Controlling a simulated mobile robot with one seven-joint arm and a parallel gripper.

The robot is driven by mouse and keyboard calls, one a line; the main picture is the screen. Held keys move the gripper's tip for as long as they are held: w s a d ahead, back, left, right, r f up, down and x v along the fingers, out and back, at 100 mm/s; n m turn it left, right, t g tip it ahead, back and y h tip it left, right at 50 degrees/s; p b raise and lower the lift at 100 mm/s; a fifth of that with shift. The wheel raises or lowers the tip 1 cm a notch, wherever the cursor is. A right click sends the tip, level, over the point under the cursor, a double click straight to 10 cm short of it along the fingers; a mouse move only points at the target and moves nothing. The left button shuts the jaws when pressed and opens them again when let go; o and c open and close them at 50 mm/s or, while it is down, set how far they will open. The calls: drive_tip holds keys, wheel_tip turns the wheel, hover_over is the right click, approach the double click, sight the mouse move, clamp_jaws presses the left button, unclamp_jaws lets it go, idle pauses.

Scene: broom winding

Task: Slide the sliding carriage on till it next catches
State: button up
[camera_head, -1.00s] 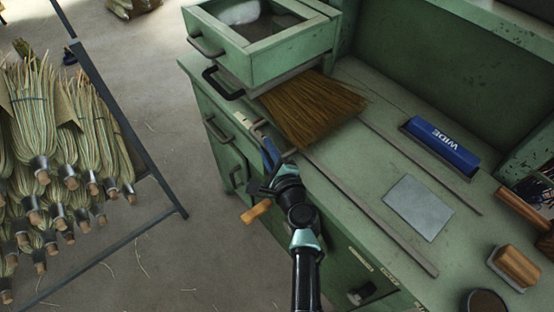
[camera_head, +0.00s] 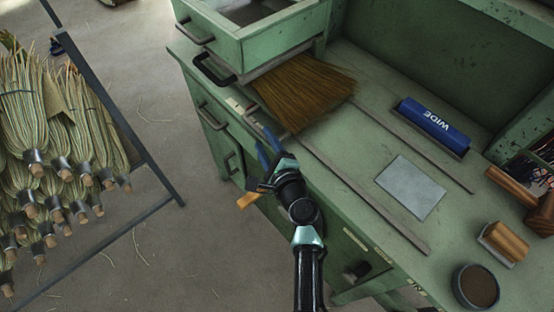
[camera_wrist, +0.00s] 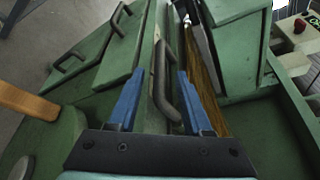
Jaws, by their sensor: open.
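My gripper (camera_head: 268,146) is open at the bench's front edge, its two blue fingers pointing toward the drawer end. In the wrist view my gripper (camera_wrist: 156,100) has a dark grey bar handle (camera_wrist: 160,72) between its fingers, with nothing clamped. This looks like the sliding carriage's handle, but the carriage body is not clearly seen. The brown broom head (camera_head: 303,90) lies flat just beyond, between the ends of the two rails; its bristles (camera_wrist: 207,82) show right of the handle. The near rail (camera_head: 365,195) and far rail (camera_head: 415,148) run along the green bench.
An open green drawer (camera_head: 285,32) with a black handle (camera_head: 213,70) overhangs the far end. A wooden handle (camera_head: 247,200) sticks out beside my gripper. A rack of brooms (camera_head: 50,140) stands left.

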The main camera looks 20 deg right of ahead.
drive_tip(key=v, duration=1)
drive_tip(key=shift+r, duration=0.1)
